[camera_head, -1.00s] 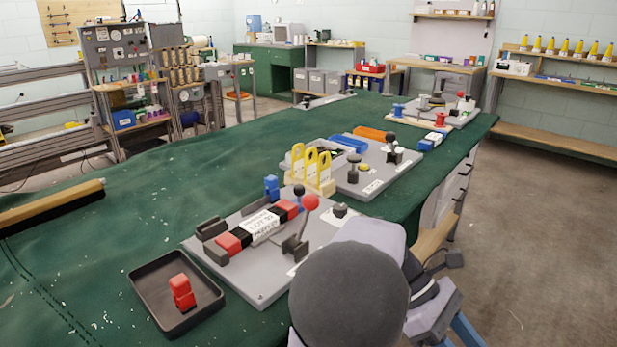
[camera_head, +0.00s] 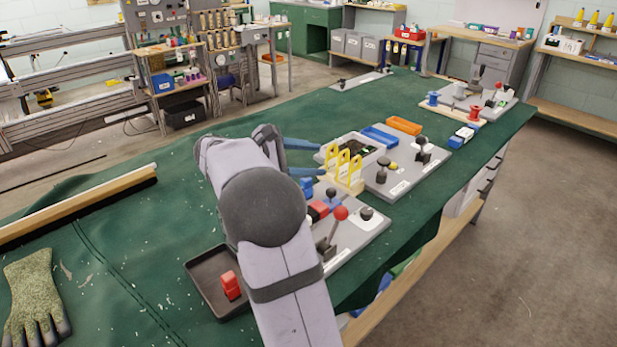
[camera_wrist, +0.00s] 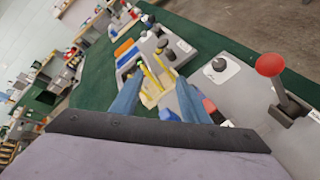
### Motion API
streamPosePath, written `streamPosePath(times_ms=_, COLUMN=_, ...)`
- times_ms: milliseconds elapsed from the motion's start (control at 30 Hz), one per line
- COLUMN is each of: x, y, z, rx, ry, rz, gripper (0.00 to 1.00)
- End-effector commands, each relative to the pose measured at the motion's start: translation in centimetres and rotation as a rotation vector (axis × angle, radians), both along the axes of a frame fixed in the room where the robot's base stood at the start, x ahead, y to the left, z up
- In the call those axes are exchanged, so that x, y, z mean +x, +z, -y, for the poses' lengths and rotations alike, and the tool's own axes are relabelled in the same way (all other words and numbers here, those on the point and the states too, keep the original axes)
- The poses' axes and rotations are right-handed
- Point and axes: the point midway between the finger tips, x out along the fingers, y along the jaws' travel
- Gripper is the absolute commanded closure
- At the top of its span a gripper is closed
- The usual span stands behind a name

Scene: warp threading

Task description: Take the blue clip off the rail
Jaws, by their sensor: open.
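The blue clip (camera_head: 307,187) stands at the far end of the rail on the near grey board (camera_head: 362,232) in the head view, just below my gripper's nearer finger and partly hidden. Most of the rail is hidden behind my arm; red and black blocks (camera_head: 318,209) show at its far end. My gripper (camera_head: 319,160) has long blue fingers, open and apparently empty, pointing right toward the yellow loops (camera_head: 344,164). In the wrist view my gripper (camera_wrist: 160,88) has its fingers spread on either side of the yellow loops, which lie beyond.
A red-knobbed lever (camera_head: 340,214) stands on the near board; it also shows in the wrist view (camera_wrist: 271,65). A black tray (camera_head: 207,284) holds a red clip (camera_head: 230,286). A glove (camera_head: 35,300) and a brush (camera_head: 85,202) lie left on the green cloth.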

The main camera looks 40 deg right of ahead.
Motion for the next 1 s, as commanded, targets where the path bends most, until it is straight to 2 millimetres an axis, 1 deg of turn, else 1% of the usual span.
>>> streamPosePath(times_ms=33, x=3.2, y=-0.1, z=-2.1, rx=-0.004, ry=0.098, rz=-0.060, gripper=0.59)
streamPosePath(times_ms=67, x=4.2, y=-0.9, z=-2.9, rx=-0.005, ry=0.143, rz=-0.112, gripper=0.59)
streamPosePath(times_ms=100, x=4.9, y=-2.1, z=-3.5, rx=-0.004, ry=0.197, rz=-0.192, gripper=0.59)
streamPosePath(times_ms=200, x=5.4, y=-5.0, z=-4.5, rx=0.007, ry=0.301, rz=-0.392, gripper=0.59)
streamPosePath(times_ms=300, x=5.0, y=-7.4, z=-5.1, rx=0.020, ry=0.374, rz=-0.557, gripper=0.59)
streamPosePath(times_ms=400, x=4.6, y=-9.0, z=-5.4, rx=0.029, ry=0.419, rz=-0.657, gripper=0.59)
streamPosePath(times_ms=567, x=4.4, y=-9.7, z=-5.4, rx=0.033, ry=0.437, rz=-0.700, gripper=0.59)
streamPosePath(times_ms=833, x=4.3, y=-10.3, z=-3.7, rx=0.034, ry=0.433, rz=-0.696, gripper=0.59)
streamPosePath(times_ms=1000, x=4.3, y=-10.4, z=-3.4, rx=0.032, ry=0.433, rz=-0.695, gripper=0.59)
